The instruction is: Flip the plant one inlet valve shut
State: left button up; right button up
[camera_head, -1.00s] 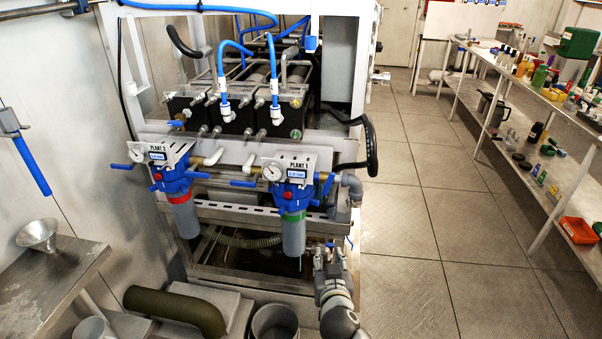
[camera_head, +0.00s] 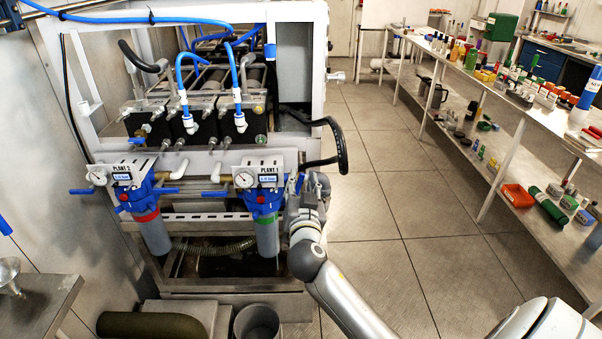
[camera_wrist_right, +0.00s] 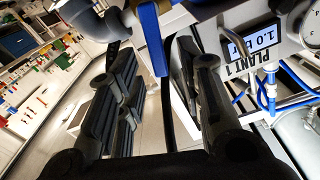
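The PLANT 1 filter (camera_head: 267,232) has a blue head, a gauge, a green band and a grey bowl. A blue lever (camera_head: 205,193) points left from its left side. Another blue lever (camera_head: 299,182) is at its right side, partly hidden by my right gripper (camera_head: 303,192). In the right wrist view, this blue lever (camera_wrist_right: 151,38) hangs upright between the spread fingers of my right gripper (camera_wrist_right: 158,85). The fingers look apart from it. The PLANT 1 label (camera_wrist_right: 237,68) is close on the right there. My left gripper is out of view.
The PLANT 2 filter (camera_head: 151,230) with a red band is to the left. A black hose (camera_head: 340,145) loops just above my right gripper. A grey bucket (camera_head: 257,325) stands below. Shelves (camera_head: 497,150) with many items line the right. The floor (camera_head: 385,210) between is clear.

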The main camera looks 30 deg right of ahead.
aim_at(301, 178)
jog(key=shift+x, duration=1.55)
jog(key=shift+c, duration=0.3)
grip_shut()
